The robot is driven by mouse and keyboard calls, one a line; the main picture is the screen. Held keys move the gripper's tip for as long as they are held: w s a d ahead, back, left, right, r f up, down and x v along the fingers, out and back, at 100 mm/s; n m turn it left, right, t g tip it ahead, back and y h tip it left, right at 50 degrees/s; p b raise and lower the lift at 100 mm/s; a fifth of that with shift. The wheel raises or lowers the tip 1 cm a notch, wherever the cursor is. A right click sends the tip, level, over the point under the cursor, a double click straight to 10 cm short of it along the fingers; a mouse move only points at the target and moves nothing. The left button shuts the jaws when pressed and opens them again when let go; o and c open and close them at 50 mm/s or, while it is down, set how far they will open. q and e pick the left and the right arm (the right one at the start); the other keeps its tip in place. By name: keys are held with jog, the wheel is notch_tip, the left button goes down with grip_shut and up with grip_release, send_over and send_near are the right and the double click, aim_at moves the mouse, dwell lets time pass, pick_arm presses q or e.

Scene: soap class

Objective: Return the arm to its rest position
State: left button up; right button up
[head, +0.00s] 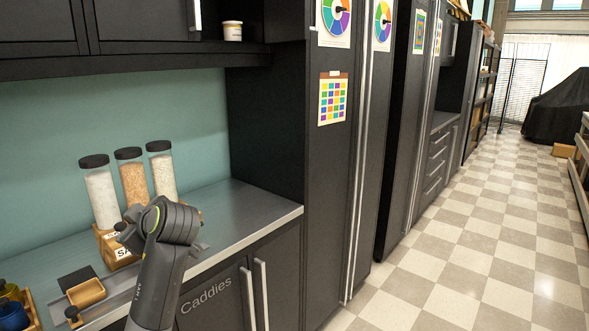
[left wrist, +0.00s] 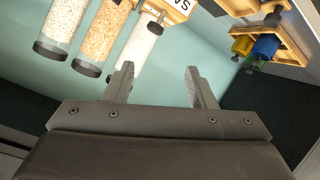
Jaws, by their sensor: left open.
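My left arm (head: 160,262) rises from the bottom of the head view in front of the counter, its wrist bent at the top. Its fingers are mostly hidden in that view. In the left wrist view my left gripper (left wrist: 160,84) is open, with nothing between its two fingers. That view is upside down and shows the jars and the teal wall beyond the fingers. My right gripper is in neither view.
Several black-capped jars (head: 133,183) stand in a wooden holder on the metal counter (head: 240,215), close behind my arm. A small wooden tray (head: 86,293) and colored bottles (head: 12,312) are at lower left. Dark cabinets (head: 275,110) stand right; the checkered floor (head: 480,250) is clear.

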pick_arm(q)
jog(key=s+f+m+g+h, duration=0.1)
jog(key=s+f+m+h, duration=0.15)
jog(key=s+f, duration=0.5)
jog(key=s+a+f+m+h, duration=0.1)
jog(key=s+f+m, duration=0.3)
jog(key=f, duration=0.6)
jog(key=s+f+m+g+h, duration=0.1)
jog(key=s+f+m, duration=0.2)
jog(key=s+f, duration=0.45)
jog(key=s+d+f+m+g+h, duration=0.1)
jog(key=s+d+f+m+h, duration=0.3)
jog(key=s, duration=0.7)
jog(key=s+f+m+g, duration=0.2)
jog(key=s+f, duration=0.3)
jog(key=s, duration=0.6)
notch_tip(320, 180, down, 24)
jog(key=a+r, duration=0.1)
jog(key=a, duration=0.1)
jog(key=s+d+f+g+h, duration=0.1)
jog(key=s+f+g, duration=0.1)
jog(key=s+f, duration=1.2)
jog(key=shift+s+d+f, duration=0.2)
jog(key=shift+s+f, duration=0.2)
jog(key=shift+f, duration=1.35)
